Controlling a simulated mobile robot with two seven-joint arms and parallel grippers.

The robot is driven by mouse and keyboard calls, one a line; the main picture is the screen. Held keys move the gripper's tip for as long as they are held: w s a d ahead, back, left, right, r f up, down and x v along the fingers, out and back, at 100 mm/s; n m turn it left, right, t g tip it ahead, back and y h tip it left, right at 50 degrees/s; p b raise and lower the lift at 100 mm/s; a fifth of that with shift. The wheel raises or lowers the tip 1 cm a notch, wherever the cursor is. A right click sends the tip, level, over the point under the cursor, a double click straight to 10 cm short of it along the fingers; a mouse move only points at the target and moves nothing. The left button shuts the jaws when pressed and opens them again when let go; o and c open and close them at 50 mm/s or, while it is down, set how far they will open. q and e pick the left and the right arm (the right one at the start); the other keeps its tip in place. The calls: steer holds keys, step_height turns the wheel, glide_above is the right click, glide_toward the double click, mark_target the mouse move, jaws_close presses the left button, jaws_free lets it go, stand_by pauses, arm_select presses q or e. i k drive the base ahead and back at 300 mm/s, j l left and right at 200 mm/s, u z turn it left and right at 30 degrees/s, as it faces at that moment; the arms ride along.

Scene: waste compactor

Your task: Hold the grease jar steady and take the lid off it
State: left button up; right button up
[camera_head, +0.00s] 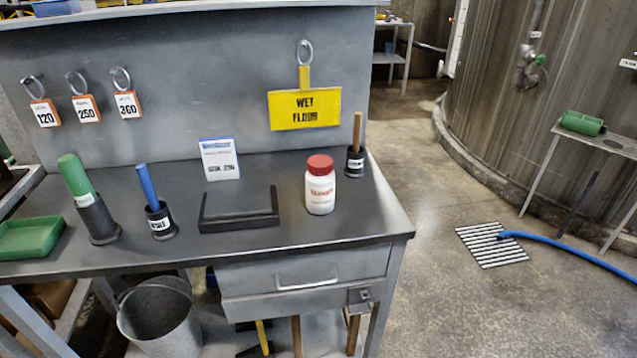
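A white jar (320,193) with red lettering stands upright on the dark workbench (270,238), right of its middle. Its red lid (320,164) sits on top of it. The lettering is too blurred to read, so I cannot tell from it whether this is the grease jar. Neither of my grippers shows in the head view.
A black open holder (240,222) stands left of the jar, and a black cup with a wooden handle (356,165) stands behind it to the right. Cups with a blue handle (148,187) and a green handle (76,176) stand further left. The bench front by the jar is clear.

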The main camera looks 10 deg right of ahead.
mark_target(320, 189)
steer(key=i+l, duration=0.1)
steer(key=l, duration=0.4)
steer(key=i+l, duration=0.1)
steer(key=l, duration=0.4)
steer(key=i+l, duration=0.1)
steer(key=l, duration=0.4)
steer(key=l+u, duration=0.45)
steer(key=l, duration=0.15)
steer(key=u, duration=0.75)
